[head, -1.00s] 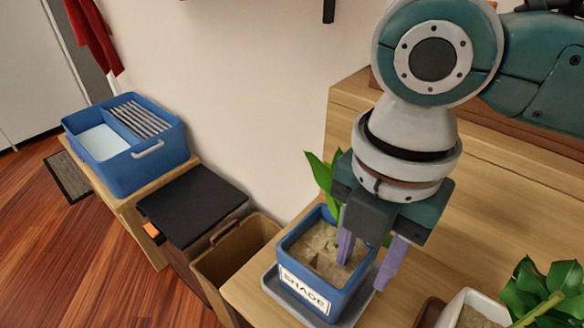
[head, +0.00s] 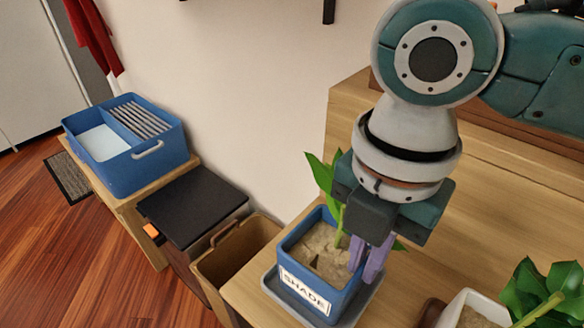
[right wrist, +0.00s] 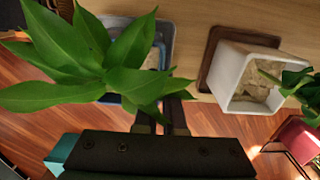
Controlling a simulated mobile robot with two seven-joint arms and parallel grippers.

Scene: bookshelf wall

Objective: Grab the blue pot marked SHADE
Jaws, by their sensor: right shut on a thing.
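The blue pot (head: 335,298) with the white SHADE label stands upright on a grey tray (head: 372,292) on the wooden shelf. It holds soil and a green leafy plant (head: 325,180). My right gripper (head: 371,266) is shut on the right wall of the blue pot, one finger inside the rim and one outside. In the right wrist view, my right gripper's fingers (right wrist: 160,118) come close together at the pot, and the leaves (right wrist: 95,65) hide most of the pot. My left gripper is out of view.
A white pot (head: 452,312) with a leafy plant stands at the right, on a brown tray in the right wrist view (right wrist: 208,62). Left of the shelf are a brown open bin (head: 225,262), a black-topped box (head: 192,203) and a blue divided crate (head: 150,178).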

